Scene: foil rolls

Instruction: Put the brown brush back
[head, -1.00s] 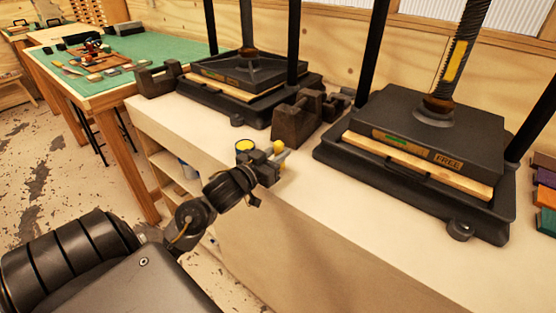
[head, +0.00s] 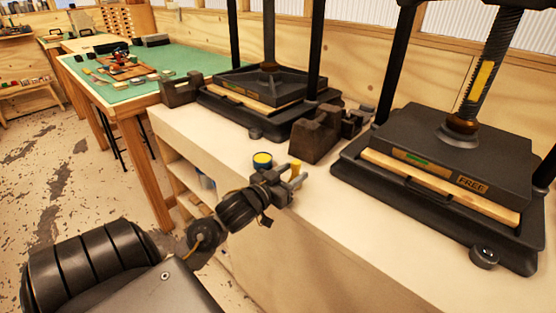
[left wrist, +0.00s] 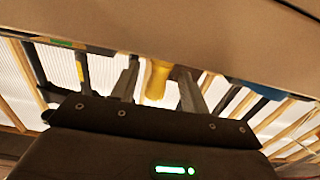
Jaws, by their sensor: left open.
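My left gripper (head: 293,183) is open at the near edge of the pale bench, its fingers pointing over the top. A yellow upright piece (head: 295,168) stands at its fingers. In the left wrist view the same yellow piece (left wrist: 157,78) shows between the two open fingers (left wrist: 158,88), with a gap on the right; I cannot tell whether it touches the left finger. I cannot tell whether it is part of a brush. No brown brush can be made out clearly. A small blue pot with a yellow top (head: 262,160) stands just left of the gripper.
Two black presses (head: 445,165) (head: 262,92) stand on the bench (head: 215,135). Dark holders (head: 316,135) (head: 180,90) stand beside the left press. A green-topped table (head: 185,60) with tools is at the back left.

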